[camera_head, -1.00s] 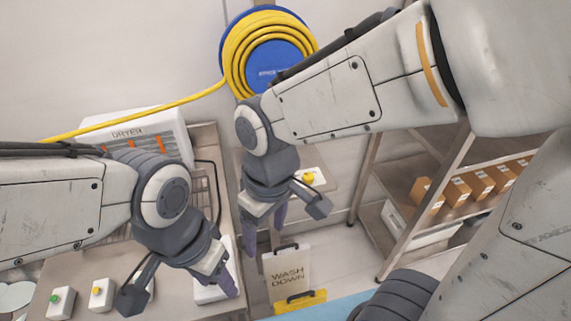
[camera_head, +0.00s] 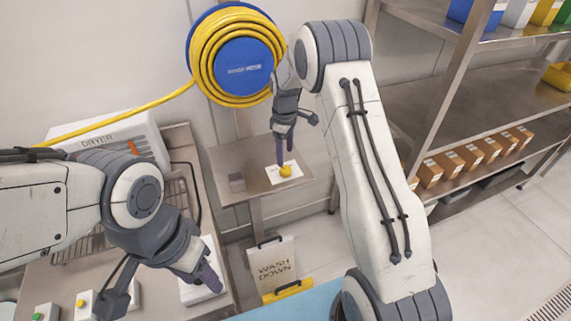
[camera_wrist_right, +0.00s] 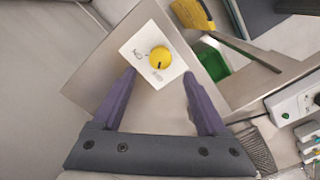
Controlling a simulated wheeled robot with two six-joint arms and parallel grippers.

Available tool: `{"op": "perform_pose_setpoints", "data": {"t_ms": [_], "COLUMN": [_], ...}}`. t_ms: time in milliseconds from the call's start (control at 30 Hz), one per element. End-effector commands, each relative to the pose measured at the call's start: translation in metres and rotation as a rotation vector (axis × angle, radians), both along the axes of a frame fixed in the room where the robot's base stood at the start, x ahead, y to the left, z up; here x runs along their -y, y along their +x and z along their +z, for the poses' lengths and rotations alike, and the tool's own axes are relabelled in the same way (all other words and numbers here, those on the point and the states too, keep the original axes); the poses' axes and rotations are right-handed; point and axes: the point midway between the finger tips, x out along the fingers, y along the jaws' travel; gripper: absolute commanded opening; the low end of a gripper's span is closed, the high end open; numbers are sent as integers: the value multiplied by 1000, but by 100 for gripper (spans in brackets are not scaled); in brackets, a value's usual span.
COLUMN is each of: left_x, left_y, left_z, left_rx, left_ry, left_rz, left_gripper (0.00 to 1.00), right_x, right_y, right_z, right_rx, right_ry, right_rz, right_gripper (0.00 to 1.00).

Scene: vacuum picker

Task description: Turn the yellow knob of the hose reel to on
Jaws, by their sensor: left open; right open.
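The yellow knob (camera_head: 286,171) sits on a white plate (camera_head: 272,178) on a small metal shelf below the hose reel (camera_head: 232,55), which is blue with a yellow hose. In the right wrist view the knob (camera_wrist_right: 159,57) shows a dark pointer mark, and lettering is on the white plate (camera_wrist_right: 138,45) around it. My right gripper (camera_head: 285,150) is open above the knob; in the wrist view its purple fingers (camera_wrist_right: 158,80) are spread, with the knob ahead of and between them. My left gripper (camera_head: 208,275) is open over the counter at lower left, away from the knob.
A dryer (camera_head: 110,140) stands on the left counter, with small button boxes (camera_head: 85,302) in front. A wash down sign (camera_head: 273,265) stands below the metal shelf (camera_head: 225,158). A rack (camera_head: 440,110) with boxes is at right.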

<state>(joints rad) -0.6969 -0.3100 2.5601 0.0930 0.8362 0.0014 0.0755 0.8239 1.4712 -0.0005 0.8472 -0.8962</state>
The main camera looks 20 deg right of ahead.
Motion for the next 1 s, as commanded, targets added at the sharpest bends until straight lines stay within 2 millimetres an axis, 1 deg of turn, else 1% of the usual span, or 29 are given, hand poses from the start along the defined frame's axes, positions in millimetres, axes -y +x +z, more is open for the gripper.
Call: {"op": "perform_pose_setpoints", "data": {"t_ms": [33,200,333,500,733,767,800,867,900,933,967,1000], "left_x": [0,0,0,0,0,0,0,0,0,0,0,0], "left_y": [0,0,0,0,0,0,0,0,0,0,0,0], "left_z": [6,15,19,21,20,20,20,20,20,20,20,20], "left_rx": [0,0,0,0,0,0,0,0,0,0,0,0], "left_ry": [0,0,0,0,0,0,0,0,0,0,0,0], "left_rz": [0,1,1,1,1,1,1,1,1,1,1,1], "left_gripper": [50,50,50,50,50,50,50,50,50,50,50,50], "right_x": [0,0,0,0,-1,-1,-1,-1,-1,-1,-1,3], "right_y": [-2,-1,-1,0,0,0,0,0,0,0,0,0], "right_z": [-8,-39,-55,-65,-66,-66,-66,-66,-66,-66,-66,-66], "right_rx": [-6,-4,-2,1,1,1,1,1,1,1,1,1], "right_ry": [0,1,1,1,0,0,0,0,0,0,0,0], "right_rz": [-1,-1,-1,-1,-1,-1,-1,-1,-1,-1,-1,-3], "right_gripper": [76,76,76,76,76,72,57,34,18,7,0,0]}}
